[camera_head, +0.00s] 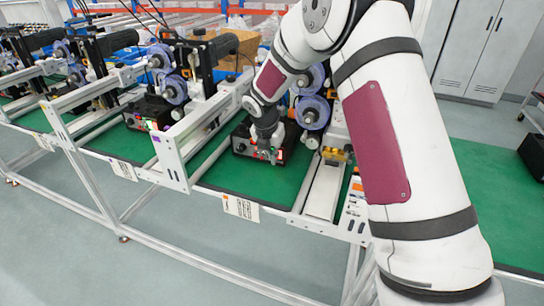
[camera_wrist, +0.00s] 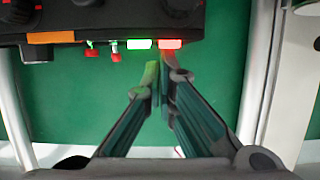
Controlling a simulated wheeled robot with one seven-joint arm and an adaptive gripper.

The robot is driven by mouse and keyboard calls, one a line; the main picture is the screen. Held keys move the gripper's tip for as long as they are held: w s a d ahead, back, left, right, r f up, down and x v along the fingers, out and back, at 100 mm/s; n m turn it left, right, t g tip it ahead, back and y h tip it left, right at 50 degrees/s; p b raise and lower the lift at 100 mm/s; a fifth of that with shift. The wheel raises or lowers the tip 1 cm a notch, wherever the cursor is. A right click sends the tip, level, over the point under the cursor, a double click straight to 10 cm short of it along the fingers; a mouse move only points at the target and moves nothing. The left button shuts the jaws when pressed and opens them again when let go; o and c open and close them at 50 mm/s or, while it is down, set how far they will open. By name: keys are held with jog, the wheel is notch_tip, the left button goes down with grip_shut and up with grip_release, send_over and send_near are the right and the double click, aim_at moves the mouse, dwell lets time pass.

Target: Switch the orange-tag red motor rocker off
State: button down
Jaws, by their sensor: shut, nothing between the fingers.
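The black control box (camera_wrist: 90,18) spans the top left of the wrist view, with an orange tag (camera_wrist: 50,37) on its front edge. The red rocker (camera_wrist: 171,44) is at the right end of its row of controls, beside a white rocker (camera_wrist: 139,44). It looks bright pinkish red; its tilt is too small to read. My gripper (camera_wrist: 160,72) is shut and empty, its tips just below the red rocker in the picture. Contact cannot be told. In the head view my gripper (camera_head: 268,148) is at the front of the box (camera_head: 243,141), covering part of it.
A green and a red small toggle (camera_wrist: 115,51) sit left of the rockers. Blue spools (camera_head: 311,112) stand beside my wrist. White frame rails (camera_head: 168,160) flank the green bench top (camera_head: 258,180). Similar stations continue left.

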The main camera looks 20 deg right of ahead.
jog(key=shift+w+d+r, duration=0.15)
jog(key=shift+w+r, duration=0.05)
jog(key=shift+r+p, duration=0.3)
jog(key=shift+r, duration=0.45)
jog(key=shift+s+a, duration=0.15)
jog(key=shift+a, duration=0.05)
